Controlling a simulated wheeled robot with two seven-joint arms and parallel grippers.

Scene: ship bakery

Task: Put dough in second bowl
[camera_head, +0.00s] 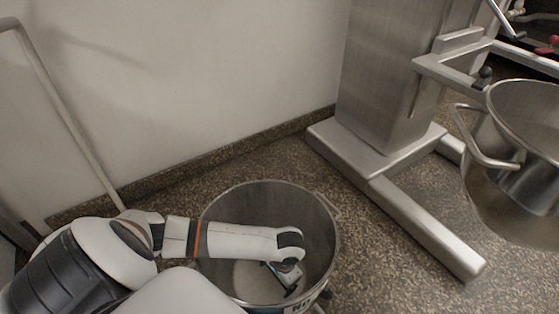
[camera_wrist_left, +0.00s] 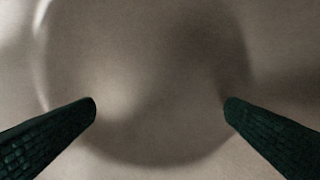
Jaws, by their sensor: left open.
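A large steel bowl (camera_head: 325,235) stands on the floor at the lower middle of the head view. My left arm reaches over its rim, and my left gripper (camera_head: 290,287) is down inside it. In the left wrist view the two dark fingers of that gripper (camera_wrist_left: 160,105) are wide apart with nothing between them. Below them is a smooth, pale beige-grey surface with a round outline (camera_wrist_left: 165,60); I cannot tell whether it is dough or the bowl's bottom. A second steel bowl (camera_head: 505,195) hangs at the mixer on the right; its contents are hidden. My right gripper is out of view.
The mixer's steel column (camera_head: 385,80) and its floor legs (camera_head: 425,225) stand right of the floor bowl. A white wall (camera_head: 200,80) is behind, with a pale pipe (camera_head: 65,110) at left. Speckled floor (camera_head: 375,265) is clear between bowl and mixer leg.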

